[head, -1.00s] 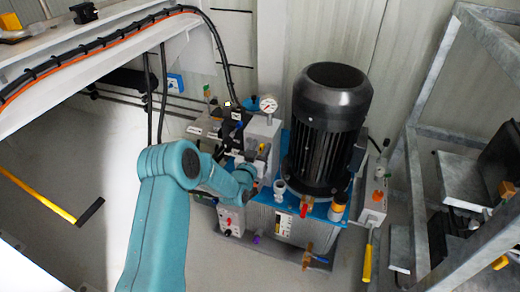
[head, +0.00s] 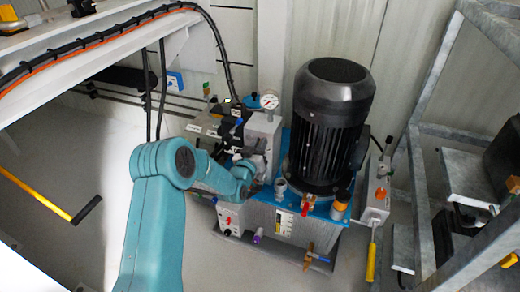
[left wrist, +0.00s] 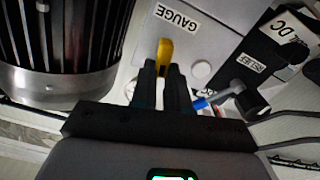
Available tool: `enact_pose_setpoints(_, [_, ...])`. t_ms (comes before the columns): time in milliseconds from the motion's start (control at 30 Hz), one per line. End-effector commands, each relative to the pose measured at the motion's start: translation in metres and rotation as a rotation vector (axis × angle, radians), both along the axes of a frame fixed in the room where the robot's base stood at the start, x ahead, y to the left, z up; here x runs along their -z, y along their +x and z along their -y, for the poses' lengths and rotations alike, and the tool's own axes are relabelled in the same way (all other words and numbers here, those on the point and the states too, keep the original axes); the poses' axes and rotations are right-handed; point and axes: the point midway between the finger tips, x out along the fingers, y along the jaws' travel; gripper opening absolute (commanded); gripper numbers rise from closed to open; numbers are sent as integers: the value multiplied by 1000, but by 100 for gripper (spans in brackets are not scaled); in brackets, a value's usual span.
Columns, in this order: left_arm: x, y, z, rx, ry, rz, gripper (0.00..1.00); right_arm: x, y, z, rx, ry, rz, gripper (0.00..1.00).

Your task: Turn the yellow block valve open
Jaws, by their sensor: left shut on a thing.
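The yellow block valve handle (left wrist: 165,49) shows in the left wrist view as a short upright yellow lever beside the GAUGE label. My left gripper (left wrist: 162,75) has its two dark fingers close together at the lever's lower part and is shut on it. The upper end of the lever stands out beyond the fingertips. In the head view, my teal left arm reaches to the grey valve block (head: 262,132), left of the black motor. My wrist covers the grip there, and I cannot make out the yellow lever. My right gripper is not in view.
The large black motor (head: 330,120) stands close to the right of my wrist. A round pressure gauge (head: 269,101) sits on top of the block. A grey metal frame (head: 415,190) stands at the right.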

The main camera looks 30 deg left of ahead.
Motion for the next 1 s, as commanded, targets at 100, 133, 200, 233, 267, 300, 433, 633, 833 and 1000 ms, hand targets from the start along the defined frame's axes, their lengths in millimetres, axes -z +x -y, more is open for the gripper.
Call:
enact_pose_setpoints(100, [5, 0, -2, 0, -103, 28, 0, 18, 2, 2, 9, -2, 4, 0])
enact_pose_setpoints(133, [6, 0, -2, 0, -132, 35, 0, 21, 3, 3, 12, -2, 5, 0])
enact_pose_setpoints(200, [6, -1, -3, 0, -196, 51, 0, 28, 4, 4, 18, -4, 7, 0])
enact_pose_setpoints(233, [6, -1, -4, 0, -224, 58, 0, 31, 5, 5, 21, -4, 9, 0])
enact_pose_setpoints(267, [7, -1, -4, 0, -252, 64, 0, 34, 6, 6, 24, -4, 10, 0])
enact_pose_setpoints(300, [7, -1, -5, 0, -289, 72, 0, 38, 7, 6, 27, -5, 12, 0])
enact_pose_setpoints(433, [8, -1, -7, 0, -410, 101, 0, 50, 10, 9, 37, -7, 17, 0])
enact_pose_setpoints(633, [10, -2, -9, 0, -594, 146, 0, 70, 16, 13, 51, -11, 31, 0])
enact_pose_setpoints(833, [13, -2, -11, 1, -779, 190, 0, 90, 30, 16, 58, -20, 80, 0])
enact_pose_setpoints(1000, [15, -3, -12, 1, -932, 227, 0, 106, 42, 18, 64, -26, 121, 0])
